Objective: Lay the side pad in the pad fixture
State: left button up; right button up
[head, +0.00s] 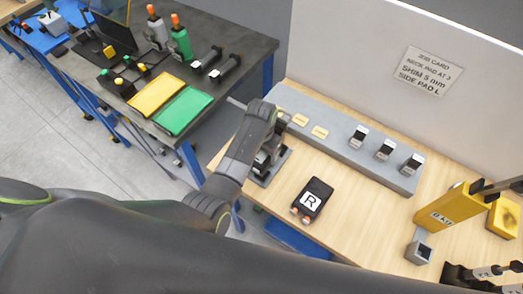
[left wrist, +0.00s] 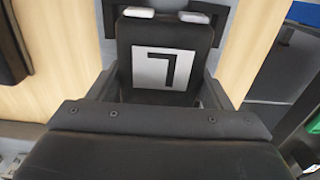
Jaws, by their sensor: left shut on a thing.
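The side pad marked L (left wrist: 165,68) is a black block with a white label, its letter upside down in the left wrist view. My left gripper (left wrist: 160,90) is shut on it, with a finger along each side. In the head view my left gripper (head: 267,150) is at the left end of the bench, over a dark grey fixture (head: 263,178). The arm hides most of the fixture and the pad there. Dark brackets (left wrist: 220,17) flank the pad's far end in the wrist view. I cannot tell whether the pad is fully seated. My right gripper is not in view.
Another pad marked R (head: 312,199) lies on the wooden bench. A long grey block (head: 345,150) with several dark clips stands behind. A yellow post (head: 448,207) is at the right, and a job card (head: 429,70) reads SIDE PAD L.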

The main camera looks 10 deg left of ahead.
pick_arm(q)
jog(key=shift+f, duration=0.2)
jog(key=o, duration=1.3)
jog(key=shift+r+p, duration=0.7)
jog(key=shift+r, duration=3.3)
